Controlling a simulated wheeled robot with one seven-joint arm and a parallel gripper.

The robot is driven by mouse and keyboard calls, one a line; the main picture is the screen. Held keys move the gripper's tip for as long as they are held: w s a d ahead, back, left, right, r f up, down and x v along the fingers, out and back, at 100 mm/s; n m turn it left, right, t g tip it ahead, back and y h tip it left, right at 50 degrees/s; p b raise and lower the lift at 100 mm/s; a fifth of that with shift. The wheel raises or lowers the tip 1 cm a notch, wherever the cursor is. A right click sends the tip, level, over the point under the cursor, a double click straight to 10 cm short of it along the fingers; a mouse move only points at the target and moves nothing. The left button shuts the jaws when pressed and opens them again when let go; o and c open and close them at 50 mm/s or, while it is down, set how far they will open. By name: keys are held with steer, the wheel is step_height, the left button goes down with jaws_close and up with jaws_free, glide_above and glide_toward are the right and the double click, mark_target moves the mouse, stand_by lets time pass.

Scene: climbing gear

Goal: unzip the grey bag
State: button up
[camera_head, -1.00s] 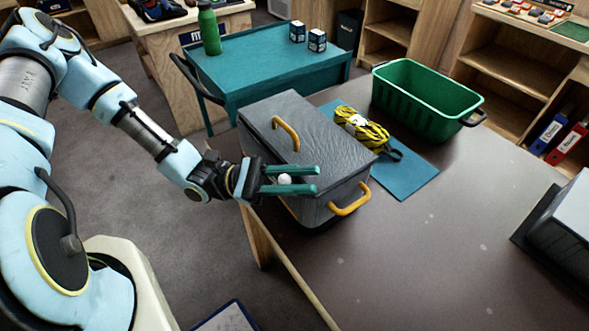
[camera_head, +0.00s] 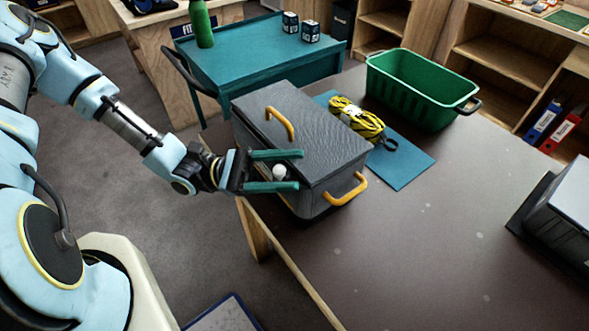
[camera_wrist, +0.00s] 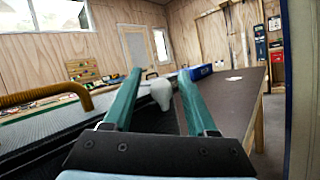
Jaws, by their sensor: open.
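The grey bag (camera_head: 320,140) is a box-shaped case with a textured lid and yellow handles, standing at the table's near left edge. A small white knob (camera_head: 279,172), probably the zip pull, shows at the bag's near long side. My gripper (camera_head: 300,170) is open there, with its two green fingers on either side of the knob. In the wrist view the pale knob (camera_wrist: 160,92) sits between the spread fingers, apart from both as far as I can see. The bag's dark side (camera_wrist: 50,140) lies to the left. The zip line itself is not clear.
A yellow rope bundle (camera_head: 357,118) lies on a blue mat (camera_head: 405,170) behind the bag. A green crate (camera_head: 425,95) stands farther back. A grey case (camera_head: 560,220) is at the right. The middle of the table is clear.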

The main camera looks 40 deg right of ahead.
steer(key=b+v, duration=0.3)
steer(key=v, duration=0.5)
steer(key=shift+w+a+f, duration=0.2)
steer(key=shift+w, duration=0.1)
steer(key=w+a+f+m+t+y, duration=0.25)
steer(key=a+t+y, duration=0.2)
steer(key=a, duration=0.25)
steer(key=w+a+f+m+t+y, duration=0.1)
steer(key=w+a+t+y, duration=0.25)
steer(key=a+y, duration=0.2)
steer(key=w+a+r+t+y, duration=0.2)
steer(key=w+a+r+t, duration=0.8)
steer(key=w+a+t, duration=0.1)
steer(key=shift+w+a+m+t+y, duration=0.3)
steer(key=shift+w+a+m+t, duration=0.05)
steer(key=shift+a+m+t, duration=0.1)
